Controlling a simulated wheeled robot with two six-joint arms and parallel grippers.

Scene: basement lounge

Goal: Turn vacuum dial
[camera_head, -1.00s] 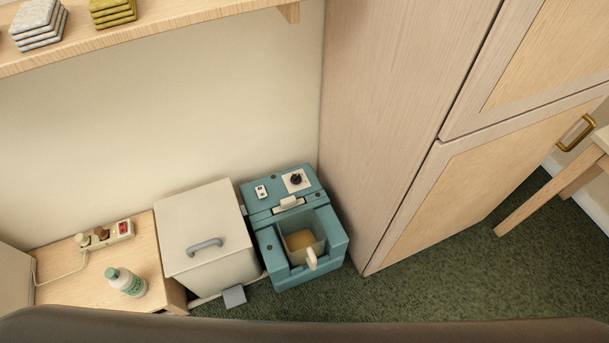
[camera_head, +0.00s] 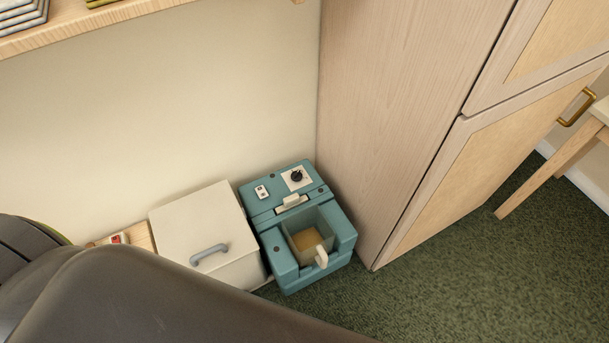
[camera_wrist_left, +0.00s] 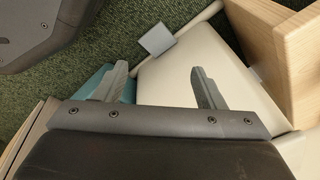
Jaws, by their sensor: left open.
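The teal vacuum (camera_head: 275,240) stands on the green carpet between a white bin and the tall wooden cabinet in the head view. Its black dial (camera_head: 297,176) sits on a white plate on the top rear panel, beside a small switch plate (camera_head: 261,191). My left gripper (camera_wrist_left: 158,80) shows in the left wrist view, its two fingers spread with nothing between them. It is over the white bin, and a teal part of the vacuum (camera_wrist_left: 125,88) shows partly hidden behind one finger. The dial is not visible in the wrist view. My right gripper is in neither view.
The white bin (camera_head: 190,225) with a grey handle stands left of the vacuum. The wooden cabinet (camera_head: 380,120) rises close on the right. A shelf (camera_head: 70,30) hangs on the wall at upper left. Carpet (camera_head: 460,275) is open at lower right.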

